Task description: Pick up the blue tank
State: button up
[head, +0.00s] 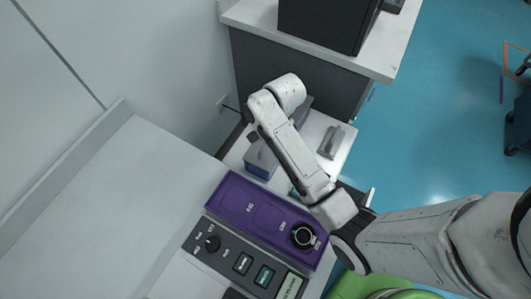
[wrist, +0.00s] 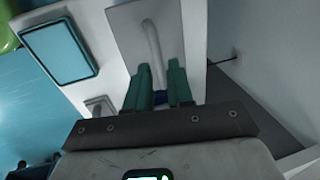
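The blue tank (head: 261,158) stands on a white surface in the middle of the head view, a box with a blue side and a grey top. My arm hides part of it. In the wrist view, a grey panel with a raised bar handle (wrist: 153,40) lies beyond my gripper (wrist: 159,68); it looks like the tank's top. My two green fingers are apart, and the handle runs towards the gap between them. A small blue patch shows between the fingers. I cannot tell whether the fingers touch the handle. The head view does not show my fingertips.
A purple-topped device (head: 255,212) with knobs and buttons stands just in front of the tank. A small grey object (head: 331,142) lies to its right. A dark cabinet with a white top (head: 375,50) stands behind. The blue floor at right is mostly clear.

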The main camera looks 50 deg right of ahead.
aim_at(267, 151)
jog(key=shift+w+f, duration=0.2)
jog(key=shift+f, duration=1.2)
jog(key=shift+w+f, duration=0.15)
jog(key=shift+f, duration=1.25)
jog(key=shift+c, duration=0.4)
grip_shut()
